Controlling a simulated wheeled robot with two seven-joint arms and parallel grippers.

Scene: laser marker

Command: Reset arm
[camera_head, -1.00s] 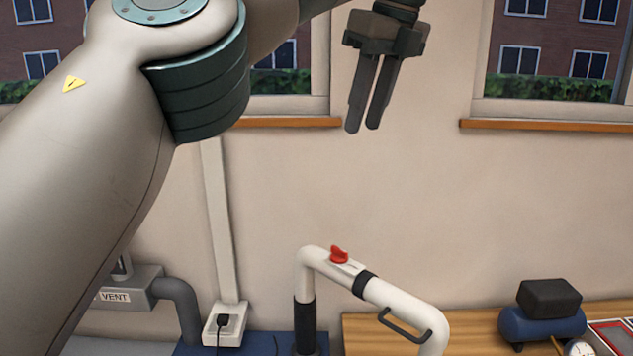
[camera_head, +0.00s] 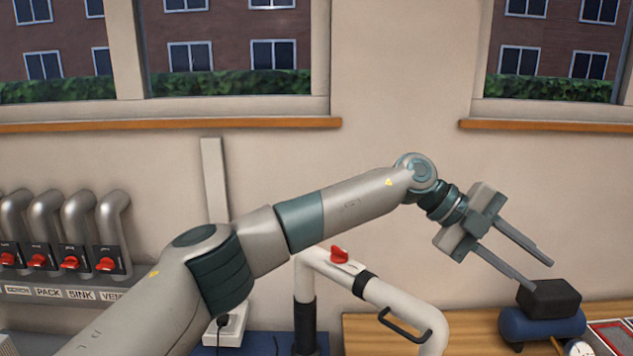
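My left arm comes in from the lower left and reaches across the middle of the head view. My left gripper (camera_head: 538,274) is at its end on the right, pointing down and to the right. Its two long fingers are spread well apart with nothing between them. One fingertip overlaps the black block on the blue tank in the picture; I cannot tell whether they touch. My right gripper is not in view.
A white pipe (camera_head: 395,298) with a red knob (camera_head: 339,255) stands below my forearm. A blue tank (camera_head: 540,326) is at the lower right on a wooden bench (camera_head: 460,331). Several grey pipes with red valves line the left wall. An orange sill (camera_head: 180,124) runs under the windows.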

